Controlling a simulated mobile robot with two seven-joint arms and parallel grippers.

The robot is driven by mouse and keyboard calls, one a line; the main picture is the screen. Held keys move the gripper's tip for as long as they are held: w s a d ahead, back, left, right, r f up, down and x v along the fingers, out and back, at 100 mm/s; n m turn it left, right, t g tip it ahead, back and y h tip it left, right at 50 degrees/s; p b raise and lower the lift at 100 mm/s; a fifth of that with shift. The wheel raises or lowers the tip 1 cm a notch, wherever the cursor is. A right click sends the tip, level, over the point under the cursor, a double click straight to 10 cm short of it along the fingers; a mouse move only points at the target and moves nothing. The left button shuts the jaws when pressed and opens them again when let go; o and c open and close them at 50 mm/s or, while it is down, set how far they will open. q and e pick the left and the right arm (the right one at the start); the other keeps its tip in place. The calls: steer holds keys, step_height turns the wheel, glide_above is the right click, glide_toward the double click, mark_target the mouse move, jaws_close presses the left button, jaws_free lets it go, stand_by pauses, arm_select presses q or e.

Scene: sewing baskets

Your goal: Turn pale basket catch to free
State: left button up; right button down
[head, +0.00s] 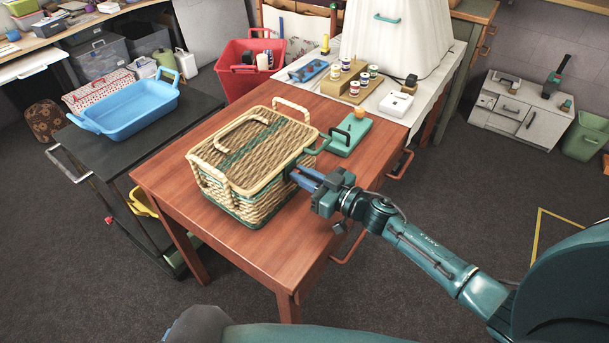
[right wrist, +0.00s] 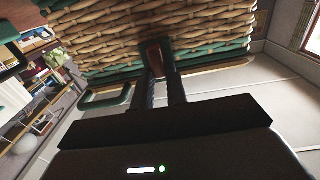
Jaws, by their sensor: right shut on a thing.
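The pale wicker basket (head: 255,165) with green bands stands on the red-brown wooden table (head: 180,195). Its lid looks closed and its carry handle lies on top. My right gripper (head: 300,178) reaches the basket's right side from the right. In the right wrist view its two dark fingers (right wrist: 160,80) are shut on a small brown catch (right wrist: 156,53) against the woven wall. The catch's exact turn is hard to tell, and in the head view the fingers hide it. My left gripper is not in view.
A teal board (head: 347,136) with a dark handle lies behind the basket. A white-covered table (head: 400,105) with jars stands beyond. A blue tub (head: 130,108) sits on a black cart at left. The wooden table's front is clear.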

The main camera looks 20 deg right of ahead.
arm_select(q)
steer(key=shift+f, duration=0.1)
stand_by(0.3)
arm_select(e)
steer(key=n+b, duration=0.1)
steer(key=n, duration=0.3)
steer(key=n+b, duration=0.1)
steer(key=n, duration=0.4)
steer(key=s+a+f+n+b, duration=0.1)
steer(key=n, duration=0.3)
steer(key=shift+f+n, duration=0.1)
steer(key=shift+n, duration=0.3)
steer(key=n+b, duration=0.1)
steer(key=n, duration=0.2)
steer(key=shift+a+f, duration=0.1)
steer(key=shift+f, duration=0.05)
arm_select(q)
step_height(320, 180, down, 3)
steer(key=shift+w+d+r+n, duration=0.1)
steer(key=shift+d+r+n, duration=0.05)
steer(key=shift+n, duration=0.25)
arm_select(e)
steer(key=shift+n, duration=0.6)
steer(key=c, duration=1.4)
jaws_free()
